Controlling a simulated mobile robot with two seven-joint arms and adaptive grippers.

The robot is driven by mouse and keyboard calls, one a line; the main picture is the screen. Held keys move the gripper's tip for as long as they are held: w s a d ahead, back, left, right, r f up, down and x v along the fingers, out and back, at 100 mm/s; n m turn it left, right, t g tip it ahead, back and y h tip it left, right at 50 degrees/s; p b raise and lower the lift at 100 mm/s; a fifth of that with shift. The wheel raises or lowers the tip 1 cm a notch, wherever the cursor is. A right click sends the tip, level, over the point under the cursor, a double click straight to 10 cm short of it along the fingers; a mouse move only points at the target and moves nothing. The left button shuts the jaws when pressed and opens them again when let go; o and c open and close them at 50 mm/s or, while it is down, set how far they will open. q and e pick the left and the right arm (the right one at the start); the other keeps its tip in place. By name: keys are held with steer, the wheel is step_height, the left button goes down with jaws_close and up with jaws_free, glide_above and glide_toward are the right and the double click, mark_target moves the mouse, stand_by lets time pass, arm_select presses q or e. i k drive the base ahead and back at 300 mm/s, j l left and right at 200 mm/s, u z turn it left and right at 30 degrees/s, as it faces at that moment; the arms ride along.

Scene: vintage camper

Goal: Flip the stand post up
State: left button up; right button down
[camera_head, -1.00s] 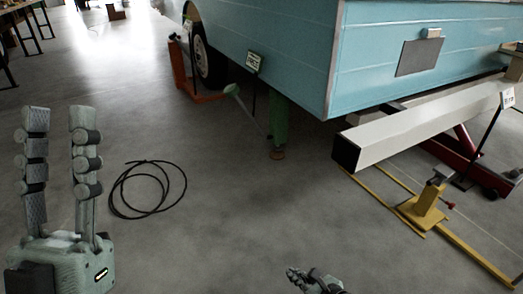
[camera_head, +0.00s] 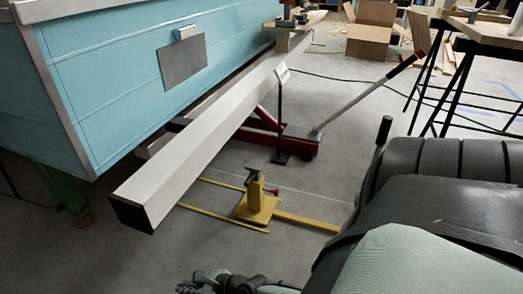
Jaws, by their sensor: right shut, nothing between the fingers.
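A yellow stand (camera_head: 256,207) is on the floor below and to the right of a long pale beam. Its short yellow post (camera_head: 256,192) rises from a flat plate, with a dark fitting (camera_head: 252,174) on top and a small red knob beside it. The post looks roughly upright, but its exact angle is hard to tell. My right gripper (camera_head: 192,286) is partly in view at the bottom edge, shut and empty. It is nearer to me than the stand and apart from it in the picture. My left gripper is out of view.
The pale beam (camera_head: 205,140) juts toward me beside the blue camper (camera_head: 105,85). A red jack (camera_head: 290,138) with a long handle sits behind the stand. A trestle table (camera_head: 488,32) and cardboard box (camera_head: 370,38) are farther back. Floor in front of the stand is clear.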

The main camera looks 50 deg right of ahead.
mark_target(255, 166)
steer(key=l, duration=0.55)
steer(key=i+l, duration=0.15)
steer(key=l, duration=0.45)
steer(key=l+z, duration=0.15)
steer(key=l, duration=0.9)
